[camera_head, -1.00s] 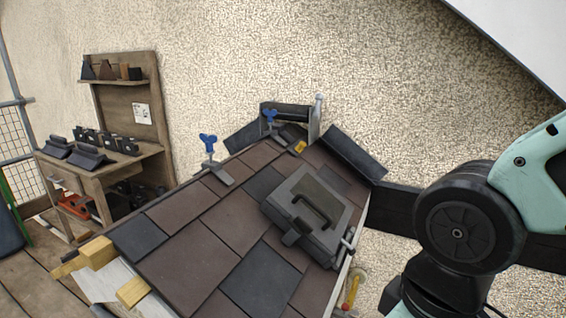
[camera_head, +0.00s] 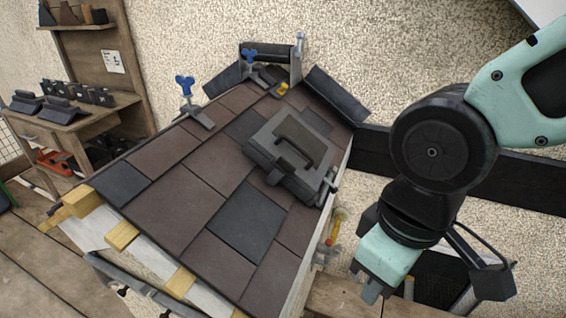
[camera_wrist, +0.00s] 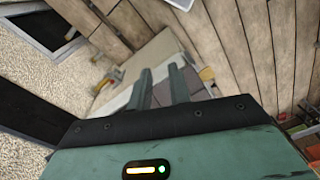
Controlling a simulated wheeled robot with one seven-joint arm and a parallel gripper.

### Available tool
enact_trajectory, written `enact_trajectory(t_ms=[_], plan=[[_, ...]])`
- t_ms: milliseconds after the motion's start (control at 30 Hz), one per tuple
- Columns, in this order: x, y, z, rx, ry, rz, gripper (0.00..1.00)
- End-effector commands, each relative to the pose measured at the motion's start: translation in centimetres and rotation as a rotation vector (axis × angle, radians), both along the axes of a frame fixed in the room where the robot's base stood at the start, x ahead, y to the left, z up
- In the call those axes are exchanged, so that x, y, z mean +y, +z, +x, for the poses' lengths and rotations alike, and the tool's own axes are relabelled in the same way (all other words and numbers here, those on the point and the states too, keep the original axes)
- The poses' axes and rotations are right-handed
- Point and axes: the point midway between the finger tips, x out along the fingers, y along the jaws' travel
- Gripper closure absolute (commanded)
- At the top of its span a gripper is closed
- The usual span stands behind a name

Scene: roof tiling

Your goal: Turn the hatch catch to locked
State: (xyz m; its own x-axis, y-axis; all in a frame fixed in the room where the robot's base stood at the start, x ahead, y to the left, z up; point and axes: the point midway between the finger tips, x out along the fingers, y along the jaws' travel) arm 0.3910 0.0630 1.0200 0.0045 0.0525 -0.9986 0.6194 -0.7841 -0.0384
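The dark grey hatch (camera_head: 262,148) lies closed on the brown and slate tiled roof, with a curved handle (camera_head: 292,142) on its lid. A small dark tab (camera_head: 274,178), perhaps the catch, sticks out at its lower left edge. A light metal fitting (camera_head: 329,185) sits at its right edge; which is the catch, and its setting, I cannot tell. My gripper (camera_head: 370,292) hangs right of the roof, below and apart from the hatch. In the wrist view my gripper (camera_wrist: 163,86) shows two separated fingers with nothing between them.
Dark ridge pieces (camera_head: 335,96) rest near the top. A wooden workbench (camera_head: 62,118) with dark tiles stands at left. A red-and-yellow tool (camera_head: 335,227) is right of the roof's lower edge.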

Motion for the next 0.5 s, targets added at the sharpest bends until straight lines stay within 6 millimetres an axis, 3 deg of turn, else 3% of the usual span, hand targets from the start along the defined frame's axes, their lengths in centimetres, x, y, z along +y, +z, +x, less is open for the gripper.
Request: enact_trajectory(t_ms=[67,167,400,500], plan=[[0.0,-0.5,1.2,-0.026,-0.004,0.008,0.7],[-0.2,-1.7,4.9,-0.118,-0.005,0.035,0.7],[-1.0,-5.0,18.3,-0.474,0.059,0.206,0.7],[-1.4,-5.8,22.6,-0.605,0.108,0.315,0.7]])
